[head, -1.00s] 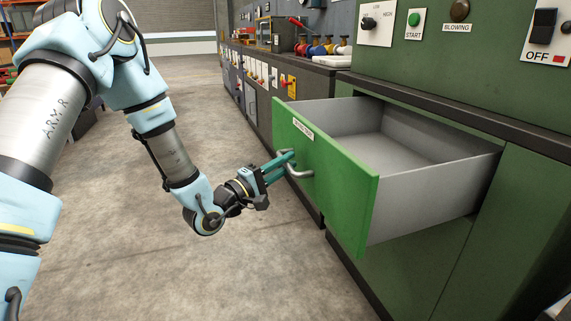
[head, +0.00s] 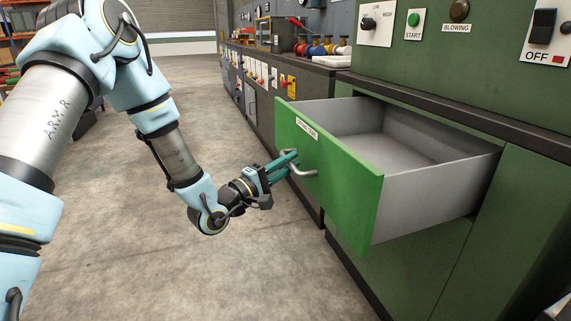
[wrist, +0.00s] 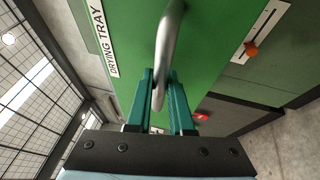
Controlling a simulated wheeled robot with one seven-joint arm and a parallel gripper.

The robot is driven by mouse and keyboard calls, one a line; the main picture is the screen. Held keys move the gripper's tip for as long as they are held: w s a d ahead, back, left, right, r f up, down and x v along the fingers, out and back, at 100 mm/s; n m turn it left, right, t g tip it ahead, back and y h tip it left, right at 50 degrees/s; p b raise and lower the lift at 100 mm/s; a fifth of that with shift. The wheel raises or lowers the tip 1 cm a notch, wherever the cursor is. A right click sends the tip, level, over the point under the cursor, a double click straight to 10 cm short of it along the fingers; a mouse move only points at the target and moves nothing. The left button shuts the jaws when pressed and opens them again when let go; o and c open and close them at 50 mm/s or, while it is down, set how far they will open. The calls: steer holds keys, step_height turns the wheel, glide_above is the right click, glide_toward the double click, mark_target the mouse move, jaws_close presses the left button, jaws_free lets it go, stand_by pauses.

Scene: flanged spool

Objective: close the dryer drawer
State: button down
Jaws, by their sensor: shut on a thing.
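The dryer drawer (head: 330,190) has a bright green front and grey metal walls, and stands pulled out of the green cabinet. Its inside looks empty. A label reading "DRYING TRAY" (wrist: 98,38) is on the front in the wrist view. A curved metal handle (head: 301,170) sticks out from the front; it also shows in the wrist view (wrist: 167,45). My gripper (head: 290,162) has teal fingers, and in the wrist view (wrist: 160,90) they stand on both sides of the handle's bar, shut on it. The far end of the handle is partly hidden by the fingers.
The green cabinet (head: 440,260) carries a START button (head: 414,20) and an OFF switch (head: 543,25) above the drawer. A counter with coloured valves (head: 320,48) stands behind. The concrete floor (head: 200,270) in front of the drawer is clear.

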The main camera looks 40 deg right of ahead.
steer(key=b, duration=0.4)
glide_above(380, 167)
steer(key=a, duration=0.2)
steer(key=shift+w+d+f, duration=0.1)
steer(key=shift+w+d, duration=0.1)
steer(key=shift+w, duration=0.15)
steer(key=shift+s+d, duration=0.3)
steer(key=shift+d, duration=0.45)
steer(key=c, duration=0.8)
jaws_free()
steer(key=a, duration=0.3)
steer(key=a+f, duration=0.1)
steer(key=a, duration=0.3)
steer(key=a+p, duration=0.1)
steer(key=a, duration=0.2)
steer(key=shift+s+a+f, duration=0.2)
steer(key=shift+a+f, duration=0.1)
steer(key=shift+f, duration=0.05)
steer(key=shift+w, duration=0.1)
